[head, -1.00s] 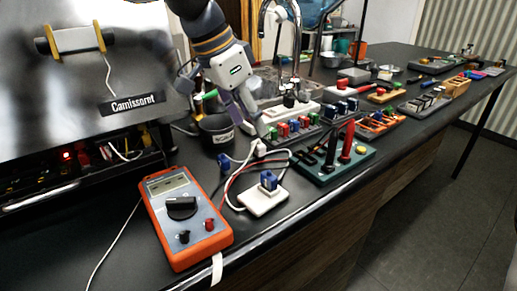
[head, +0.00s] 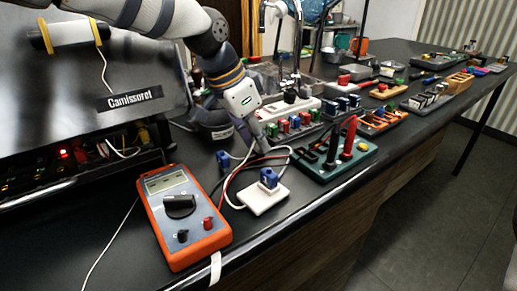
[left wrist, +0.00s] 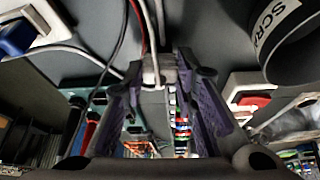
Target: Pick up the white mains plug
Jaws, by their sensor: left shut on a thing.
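The white mains plug (left wrist: 160,70) sits between the fingertips of my left gripper (left wrist: 158,78) in the left wrist view, its white cord running up the picture. My left gripper (head: 261,145) is shut on the plug, low over the black bench behind the white socket block. In the head view the fingers hide most of the plug. My right gripper is not in view.
The orange multimeter (head: 179,215) lies at front left. A white block with a blue plug (head: 263,197) is close in front of the gripper. A green board with probes (head: 335,159) is at right. A dark scrap cup (left wrist: 290,40) stands beside the gripper.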

